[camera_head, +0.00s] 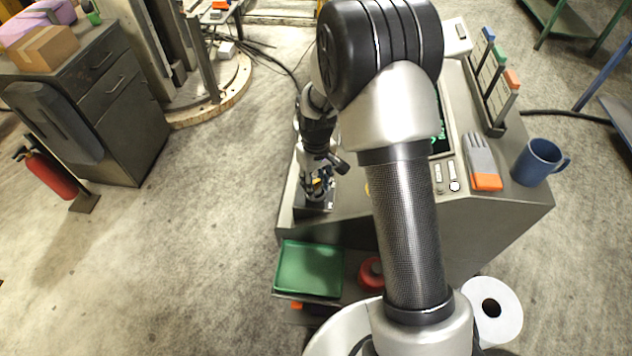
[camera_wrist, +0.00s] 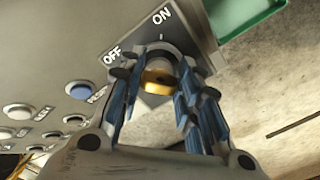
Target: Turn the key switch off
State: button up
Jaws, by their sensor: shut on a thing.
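The key switch shows in the wrist view as a brass-yellow key (camera_wrist: 158,79) on a dark plate (camera_wrist: 187,28) marked OFF at the left and ON at the top. My gripper (camera_wrist: 156,70), with blue-padded fingers, is shut on the key, one finger on each side. The fingers partly cover the switch, and I cannot tell exactly which mark the key points to. In the head view my gripper (camera_head: 318,187) is down at the console's left front corner, over the dark switch box (camera_head: 313,204). The key is mostly hidden there.
The grey console (camera_head: 497,217) carries a blue mug (camera_head: 538,161), a glove (camera_head: 482,163) and a rack of cards (camera_head: 493,75). A blue button (camera_wrist: 79,89) and several others sit left of the switch. A green tray (camera_head: 309,268) is below.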

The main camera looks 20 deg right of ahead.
aim_at(316, 182)
jog(key=shift+c, duration=0.2)
jog(key=o, duration=1.1)
jog(key=shift+r, duration=0.1)
notch_tip(316, 182, up, 12)
jog(key=shift+f, duration=0.1)
dwell(0.3)
